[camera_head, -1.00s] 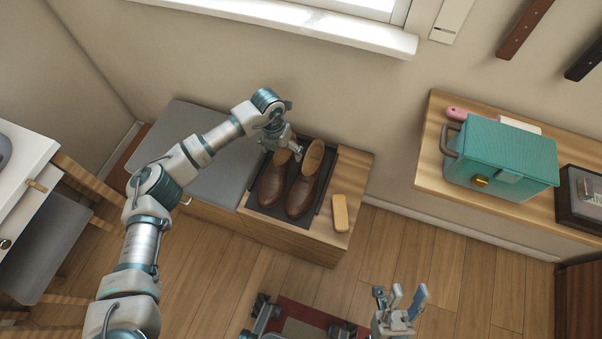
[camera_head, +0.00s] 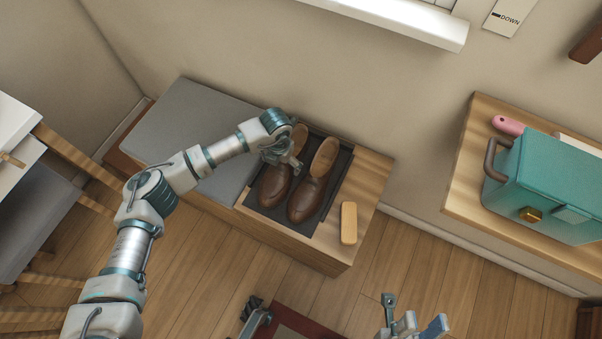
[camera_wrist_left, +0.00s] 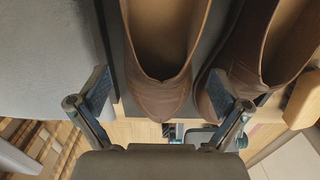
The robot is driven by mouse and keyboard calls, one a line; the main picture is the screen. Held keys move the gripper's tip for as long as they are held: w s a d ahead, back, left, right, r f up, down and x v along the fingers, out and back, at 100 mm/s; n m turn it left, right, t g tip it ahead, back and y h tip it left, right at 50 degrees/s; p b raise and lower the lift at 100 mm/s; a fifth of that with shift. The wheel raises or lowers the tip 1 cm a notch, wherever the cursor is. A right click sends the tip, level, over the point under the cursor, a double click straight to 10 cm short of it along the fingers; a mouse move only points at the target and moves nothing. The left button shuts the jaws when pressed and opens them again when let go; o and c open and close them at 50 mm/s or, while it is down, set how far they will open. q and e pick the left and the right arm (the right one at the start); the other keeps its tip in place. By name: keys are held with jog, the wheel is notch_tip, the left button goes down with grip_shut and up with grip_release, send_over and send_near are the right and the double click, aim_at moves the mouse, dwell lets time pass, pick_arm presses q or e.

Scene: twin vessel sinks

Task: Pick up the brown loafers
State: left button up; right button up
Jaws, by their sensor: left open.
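Two brown loafers, the left one (camera_head: 275,186) and the right one (camera_head: 308,196), sit side by side on a dark mat (camera_head: 329,210) on a low wooden bench. My left gripper (camera_head: 289,166) is above the left loafer. In the left wrist view, the open fingers of this gripper (camera_wrist_left: 158,95) lie to either side of the left loafer's toe (camera_wrist_left: 160,95). The right finger overlaps the right loafer (camera_wrist_left: 248,65) in the picture; contact cannot be told. My right gripper (camera_head: 415,325) is low in the head view, apart from the bench, with its fingers spread.
A wooden brush or block (camera_head: 348,223) lies on the bench right of the loafers. A grey cushion (camera_head: 195,130) covers the bench's left part. A teal box (camera_head: 545,185) stands on a wooden shelf at the right. The wall rises behind the bench.

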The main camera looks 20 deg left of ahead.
pick_arm(q)
notch_tip(320, 180, down, 4)
jog(key=shift+r+b, duration=0.1)
jog(key=shift+b, duration=0.4)
jog(key=shift+w+r, duration=0.1)
jog(key=shift+r, duration=0.2)
jog(key=shift+d+f, duration=0.1)
jog(key=c, duration=1.6)
jog(key=shift+c, duration=0.2)
